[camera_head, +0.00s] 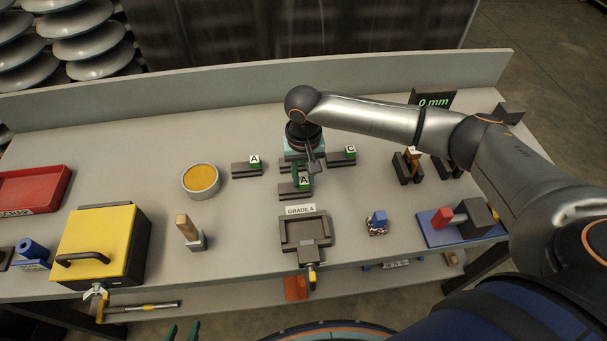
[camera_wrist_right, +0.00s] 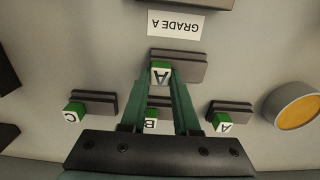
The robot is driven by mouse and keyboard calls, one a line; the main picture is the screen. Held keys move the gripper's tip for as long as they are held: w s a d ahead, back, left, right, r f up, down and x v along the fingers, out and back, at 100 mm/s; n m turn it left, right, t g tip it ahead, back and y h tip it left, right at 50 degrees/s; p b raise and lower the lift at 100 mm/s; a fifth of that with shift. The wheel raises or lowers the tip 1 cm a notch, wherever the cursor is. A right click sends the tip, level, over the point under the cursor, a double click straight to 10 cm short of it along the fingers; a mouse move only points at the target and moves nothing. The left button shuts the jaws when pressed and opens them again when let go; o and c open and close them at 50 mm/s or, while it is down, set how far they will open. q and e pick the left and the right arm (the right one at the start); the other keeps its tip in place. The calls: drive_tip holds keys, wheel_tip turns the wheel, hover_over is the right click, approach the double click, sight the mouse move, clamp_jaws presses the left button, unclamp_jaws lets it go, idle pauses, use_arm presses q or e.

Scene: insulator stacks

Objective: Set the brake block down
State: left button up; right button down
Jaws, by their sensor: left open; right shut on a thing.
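My right gripper (camera_head: 304,176) is shut on the green tag, lettered A, of a dark grey brake block (camera_head: 288,193). In the right wrist view the held block (camera_wrist_right: 188,66) lies across the fingertips, near the GRADE A label (camera_wrist_right: 176,23). I cannot tell whether it touches the table. The GRADE A tray (camera_head: 290,234), dark and seemingly empty, is in front of it. Other blocks lie behind: A (camera_head: 240,171), C (camera_head: 338,159), and B (camera_wrist_right: 151,121), partly hidden by the fingers. My left gripper (camera_head: 183,332) is open at the bottom edge, only its green fingertips showing.
A yellow box (camera_head: 100,235) and a red tray (camera_head: 45,190) are at left. A round yellow-topped dish (camera_head: 200,179) and a wooden-handled tool (camera_head: 187,230) stand left of the tray. A blue-topped item (camera_head: 377,220) and a blue-based fixture (camera_head: 460,222) are at right.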

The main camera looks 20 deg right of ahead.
sight(303, 179)
drive_tip(key=c, duration=0.7)
unclamp_jaws()
drive_tip(key=shift+o, duration=0.2)
wheel_tip(303, 179, up, 12)
idle(0.4)
